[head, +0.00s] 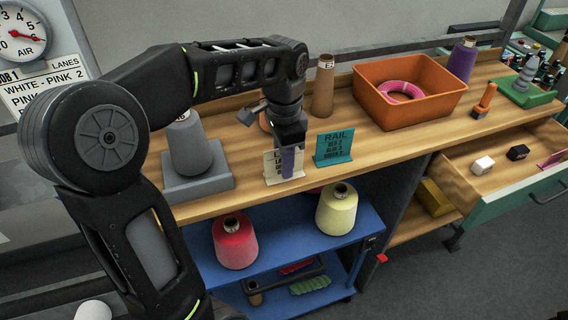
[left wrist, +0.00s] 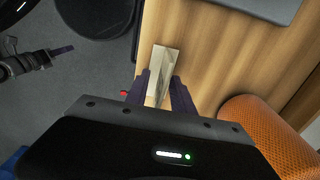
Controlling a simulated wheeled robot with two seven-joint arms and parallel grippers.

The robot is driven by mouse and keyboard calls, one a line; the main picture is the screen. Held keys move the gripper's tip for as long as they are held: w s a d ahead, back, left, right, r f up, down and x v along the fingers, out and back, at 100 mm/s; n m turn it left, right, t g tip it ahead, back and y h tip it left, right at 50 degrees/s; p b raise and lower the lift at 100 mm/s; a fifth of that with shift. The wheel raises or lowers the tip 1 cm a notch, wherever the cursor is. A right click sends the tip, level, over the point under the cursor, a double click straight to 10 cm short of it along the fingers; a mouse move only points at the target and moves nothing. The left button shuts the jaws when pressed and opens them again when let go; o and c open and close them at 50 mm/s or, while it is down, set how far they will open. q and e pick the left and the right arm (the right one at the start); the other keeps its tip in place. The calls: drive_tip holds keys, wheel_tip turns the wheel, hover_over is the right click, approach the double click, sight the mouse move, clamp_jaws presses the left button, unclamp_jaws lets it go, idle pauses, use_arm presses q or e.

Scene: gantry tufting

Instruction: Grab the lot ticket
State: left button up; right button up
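The lot ticket looks to be the cream card (head: 271,168) standing at the front edge of the wooden bench, left of a teal RAIL card (head: 333,147). Its printing is partly covered by my left gripper (head: 289,160), which points down at it with a dark purple finger in front of its face. In the left wrist view, the cream card (left wrist: 162,66) lies between the two spread fingers of my left gripper (left wrist: 161,76). The fingers look apart, on either side of it. Whether either touches the card cannot be told. My right gripper is not in view.
The bench (head: 395,152) also carries a grey cone (head: 190,147), a brown cone (head: 323,90) and an orange bin (head: 408,92) holding a pink ring. Below, a blue shelf (head: 285,245) holds red and yellow cones. An open drawer (head: 512,165) stands at right.

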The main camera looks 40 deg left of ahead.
use_arm(q)
drive_tip(key=shift+c, duration=0.4)
clamp_jaws()
idle(0.4)
